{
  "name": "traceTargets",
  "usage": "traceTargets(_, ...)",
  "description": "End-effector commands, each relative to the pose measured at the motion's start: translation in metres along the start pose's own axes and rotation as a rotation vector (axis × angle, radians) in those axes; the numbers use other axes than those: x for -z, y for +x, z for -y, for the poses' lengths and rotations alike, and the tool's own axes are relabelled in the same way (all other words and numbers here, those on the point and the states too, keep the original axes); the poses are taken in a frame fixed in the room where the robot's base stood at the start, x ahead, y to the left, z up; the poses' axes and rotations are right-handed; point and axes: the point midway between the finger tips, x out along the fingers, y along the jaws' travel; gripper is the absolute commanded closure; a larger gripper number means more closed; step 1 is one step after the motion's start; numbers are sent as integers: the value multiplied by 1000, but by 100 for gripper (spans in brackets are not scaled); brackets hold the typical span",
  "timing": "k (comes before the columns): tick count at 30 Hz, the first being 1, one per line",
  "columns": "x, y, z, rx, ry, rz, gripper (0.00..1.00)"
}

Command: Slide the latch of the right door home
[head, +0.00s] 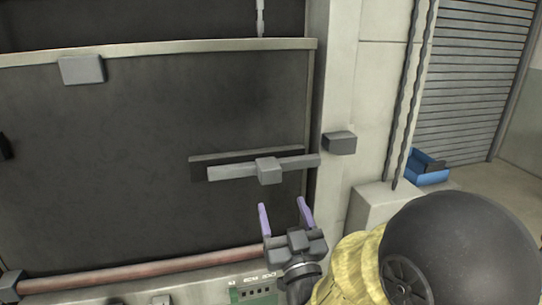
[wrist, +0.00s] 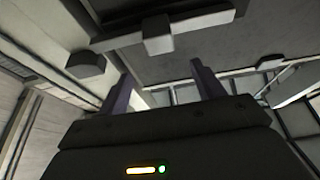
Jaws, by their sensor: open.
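The right door (head: 150,120) is a large dark panel with a pale frame. Its latch is a grey sliding bar (head: 235,171) with a block-shaped knob (head: 267,170) over a dark backing strip. The bar's right tip reaches the door's right edge, just short of a dark keeper block (head: 339,142) on the pale post. My gripper (head: 284,205) is open and empty below the knob, its purple fingers pointing up, apart from it. In the wrist view the knob (wrist: 157,38) sits above and between the fingers (wrist: 162,76); the keeper (wrist: 86,64) is to the left.
A grey block (head: 82,69) sits on the door's upper left. A reddish horizontal bar (head: 140,273) runs below the door. A green panel (head: 258,286) is near my gripper. Chains hang by the post (head: 345,60). A blue bin (head: 428,170) stands at right.

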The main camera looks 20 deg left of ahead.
Motion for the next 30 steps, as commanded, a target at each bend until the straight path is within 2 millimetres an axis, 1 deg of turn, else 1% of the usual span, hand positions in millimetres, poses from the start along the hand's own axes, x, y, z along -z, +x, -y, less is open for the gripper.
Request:
traceTargets(1,4,3,0,1,0,4,33)
traceTargets(12,5,7,0,3,-1,4,33)
traceTargets(15,6,28,0,2,-1,-1,33)
traceTargets(24,6,81,0,4,-1,-1,33)
traceTargets(30,5,110,1,4,0,0,33)
